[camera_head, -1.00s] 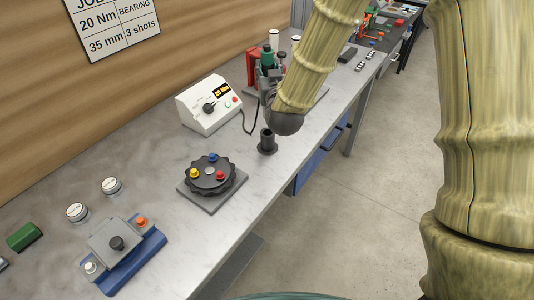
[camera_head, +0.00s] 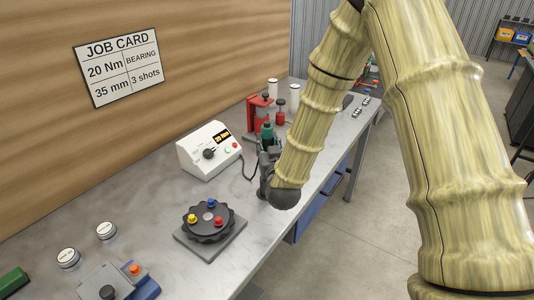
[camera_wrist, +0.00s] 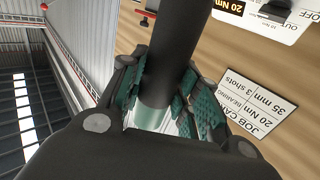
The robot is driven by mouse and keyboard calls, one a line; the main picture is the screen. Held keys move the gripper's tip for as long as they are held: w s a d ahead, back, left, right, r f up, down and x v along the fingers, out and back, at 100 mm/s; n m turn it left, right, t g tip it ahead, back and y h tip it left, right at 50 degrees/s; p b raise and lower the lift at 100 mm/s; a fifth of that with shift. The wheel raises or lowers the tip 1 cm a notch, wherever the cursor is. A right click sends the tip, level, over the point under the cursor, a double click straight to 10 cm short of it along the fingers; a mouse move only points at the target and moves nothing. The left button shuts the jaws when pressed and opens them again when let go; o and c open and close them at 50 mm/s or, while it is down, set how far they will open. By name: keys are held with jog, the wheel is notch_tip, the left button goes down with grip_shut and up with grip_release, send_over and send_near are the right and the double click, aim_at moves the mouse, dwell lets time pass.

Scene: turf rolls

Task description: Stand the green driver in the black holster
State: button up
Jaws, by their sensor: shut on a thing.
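The green driver (camera_head: 267,131) is upright on the bench side of my arm, its green upper part showing above my gripper (camera_head: 267,162). My gripper is shut on it. In the wrist view the dark body of the driver (camera_wrist: 178,45) runs between the green-padded fingers of my gripper (camera_wrist: 165,98). The black holster is mostly or wholly hidden behind my gripper and wrist in the head view. My gripper is low, at about the holster's place on the bench. I cannot tell whether the driver's lower end is inside the holster.
A white torque box (camera_head: 209,150) with a cable stands left of my gripper. A black knobbed turntable (camera_head: 208,222) lies nearer. A red press (camera_head: 258,111) and white cylinders stand behind. A job card (camera_head: 120,68) hangs on the wooden wall.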

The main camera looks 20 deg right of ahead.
jog(key=shift+f+p, duration=0.65)
jog(key=shift+f, duration=1.45)
jog(key=o, duration=1.1)
jog(key=shift+s, duration=0.25)
jog(key=s+b, duration=0.1)
jog(key=s, duration=0.3)
jog(key=s+a+b, duration=0.1)
jog(key=s+b, duration=0.1)
jog(key=s, duration=0.1)
jog(key=s+b, duration=0.2)
jog(key=s, duration=0.2)
jog(key=shift+s+a, duration=0.25)
jog(key=shift+s, duration=0.05)
